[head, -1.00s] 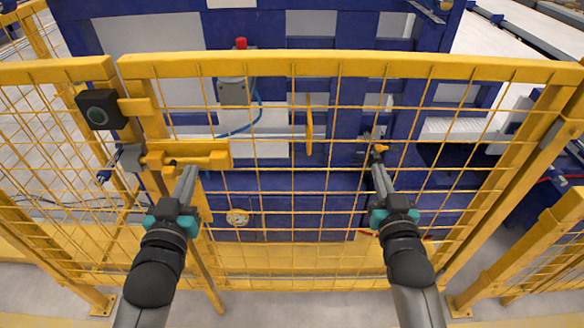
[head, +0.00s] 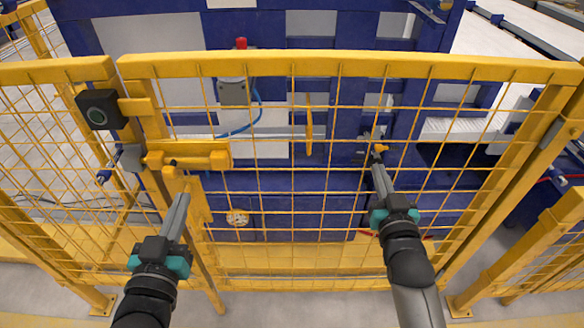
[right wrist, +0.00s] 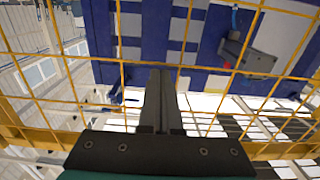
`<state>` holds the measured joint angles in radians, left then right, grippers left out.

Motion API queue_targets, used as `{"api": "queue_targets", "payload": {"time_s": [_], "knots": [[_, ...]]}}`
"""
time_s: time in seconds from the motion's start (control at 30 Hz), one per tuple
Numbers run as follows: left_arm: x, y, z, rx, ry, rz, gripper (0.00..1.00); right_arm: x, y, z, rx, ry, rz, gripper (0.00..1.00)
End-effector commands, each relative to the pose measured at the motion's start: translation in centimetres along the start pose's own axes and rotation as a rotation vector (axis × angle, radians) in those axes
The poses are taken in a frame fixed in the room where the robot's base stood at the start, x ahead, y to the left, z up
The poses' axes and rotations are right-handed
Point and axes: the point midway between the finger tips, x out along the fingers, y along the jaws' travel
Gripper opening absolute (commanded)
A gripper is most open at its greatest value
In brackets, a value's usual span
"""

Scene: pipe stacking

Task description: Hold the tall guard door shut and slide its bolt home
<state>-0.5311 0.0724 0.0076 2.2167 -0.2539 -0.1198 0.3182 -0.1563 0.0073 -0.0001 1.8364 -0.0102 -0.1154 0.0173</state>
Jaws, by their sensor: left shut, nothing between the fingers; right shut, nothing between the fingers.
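The tall guard door (head: 330,66) is a yellow frame with wire mesh, standing upright across the head view. Its left edge stands close beside the fixed fence post; whether it is fully closed I cannot tell.
A black box with a round button (head: 100,109) sits on the fixed fence post, left of the door. A grey bracket (head: 130,158) is below it. A blue machine (head: 300,205) stands behind the mesh. Another yellow fence panel (head: 545,265) is at the lower right.

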Motion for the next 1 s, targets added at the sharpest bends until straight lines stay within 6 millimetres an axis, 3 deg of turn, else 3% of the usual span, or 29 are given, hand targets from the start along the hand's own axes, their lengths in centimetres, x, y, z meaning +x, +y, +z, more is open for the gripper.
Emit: {"api": "queue_targets", "payload": {"time_s": [0.27, 1.0], "knots": [[0.0, 0.0, 0.0, 0.0, 0.0, 0.0, 0.0, 0.1, 0.0, -0.6, -0.001, 0.015, 0.001, 0.0], [0.0, 0.0, 0.0, 0.0, 0.0, 0.0, 0.0, -6.8, 0.0, -0.2, 0.0, 0.005, 0.0, 0.0]]}}
